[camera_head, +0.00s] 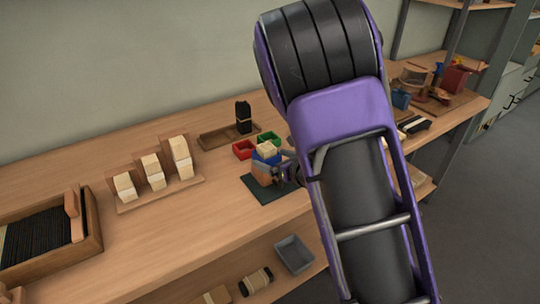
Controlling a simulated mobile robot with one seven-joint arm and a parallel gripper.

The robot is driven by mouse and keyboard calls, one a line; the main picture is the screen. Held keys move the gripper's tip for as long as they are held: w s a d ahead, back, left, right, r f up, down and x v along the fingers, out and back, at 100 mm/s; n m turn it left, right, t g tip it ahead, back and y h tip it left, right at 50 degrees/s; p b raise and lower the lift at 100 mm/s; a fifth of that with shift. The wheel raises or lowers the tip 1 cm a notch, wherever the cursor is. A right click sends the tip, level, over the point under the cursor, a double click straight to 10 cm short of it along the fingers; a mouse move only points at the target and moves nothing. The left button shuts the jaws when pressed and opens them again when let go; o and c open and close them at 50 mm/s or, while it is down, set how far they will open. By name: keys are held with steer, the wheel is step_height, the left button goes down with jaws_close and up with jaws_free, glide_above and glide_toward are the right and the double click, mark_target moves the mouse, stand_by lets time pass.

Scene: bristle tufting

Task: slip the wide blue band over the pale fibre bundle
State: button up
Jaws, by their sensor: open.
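The pale fibre bundle (266,148) stands upright on the dark green mat (262,193) near the middle of the bench. Its pale top shows above the wide blue band (266,158), which appears to sit around it near the top. A tan-orange part shows below the band. My gripper (272,172) is at the bundle's right side, with its open fingers reaching around or beside the lower part. The view is too small to tell whether a finger touches it. The arm hides the area to the right.
A red bin (243,150) and a green bin (268,137) stand close behind the mat. A black bundle (243,118) stands on a wooden tray. Pale bundles stand on a wooden stand (130,206) to the left. A bristle tray (92,239) is far left. Bench between is clear.

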steer(key=shift+s+d, duration=0.8)
steer(key=shift+s, duration=0.3)
steer(key=shift+s+d, duration=0.75)
steer(key=shift+s, duration=0.35)
